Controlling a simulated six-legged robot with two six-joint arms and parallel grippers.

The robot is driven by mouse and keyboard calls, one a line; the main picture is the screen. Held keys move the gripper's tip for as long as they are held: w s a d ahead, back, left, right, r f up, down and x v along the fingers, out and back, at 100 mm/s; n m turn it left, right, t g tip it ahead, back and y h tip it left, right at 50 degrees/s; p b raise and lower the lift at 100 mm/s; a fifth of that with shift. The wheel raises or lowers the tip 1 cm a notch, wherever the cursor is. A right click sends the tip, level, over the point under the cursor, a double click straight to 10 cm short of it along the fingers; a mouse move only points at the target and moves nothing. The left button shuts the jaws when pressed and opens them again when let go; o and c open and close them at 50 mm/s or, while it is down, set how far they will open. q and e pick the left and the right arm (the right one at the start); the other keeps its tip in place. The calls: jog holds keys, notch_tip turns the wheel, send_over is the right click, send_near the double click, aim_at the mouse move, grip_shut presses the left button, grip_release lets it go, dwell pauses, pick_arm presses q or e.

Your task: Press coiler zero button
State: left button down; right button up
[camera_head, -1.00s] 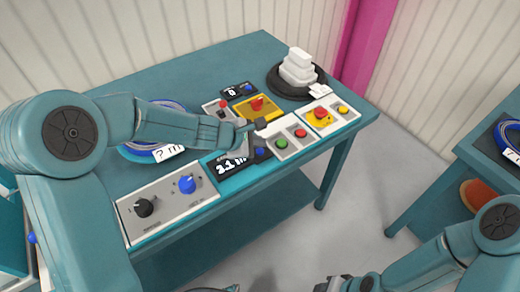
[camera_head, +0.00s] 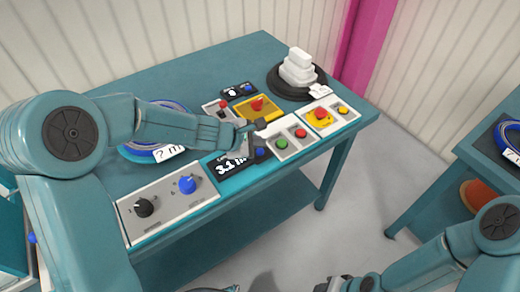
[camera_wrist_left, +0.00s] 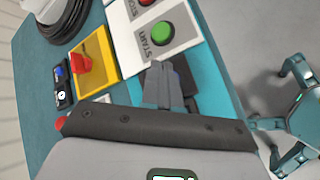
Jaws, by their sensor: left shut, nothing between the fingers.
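The blue button (camera_head: 260,152) sits at the right end of the black display (camera_head: 232,166) on the table's front edge; the display reads about 3.1. My left gripper (camera_head: 251,149) is shut and empty, tips pointing down close beside the blue button. I cannot tell whether they touch it. In the left wrist view the closed fingers (camera_wrist_left: 163,70) are near the green START button (camera_wrist_left: 160,33), and the coiler's blue button is hidden. My right gripper (camera_head: 340,285) is only partly in view at the bottom edge.
A panel with green and red buttons (camera_head: 291,140) lies just right of my left gripper. A yellow box with a red switch (camera_head: 257,106) is behind it. A knob panel (camera_head: 166,204) is at front left, a blue cable reel (camera_head: 140,152) behind my left arm, and white weights (camera_head: 298,66) at the back right.

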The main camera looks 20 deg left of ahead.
aim_at(258, 153)
dwell(0.4)
pick_arm(q)
jog(key=shift+f+b, duration=0.45)
jog(key=shift+b, duration=0.05)
jog(key=shift+f+b, duration=0.4)
jog(key=shift+b, duration=0.1)
dwell(0.4)
dwell(0.4)
jog(key=shift+r+p, duration=0.8)
jog(key=shift+r, duration=0.05)
notch_tip(258, 153, up, 5)
jog(key=p, duration=0.5)
jog(key=shift+r, duration=0.1)
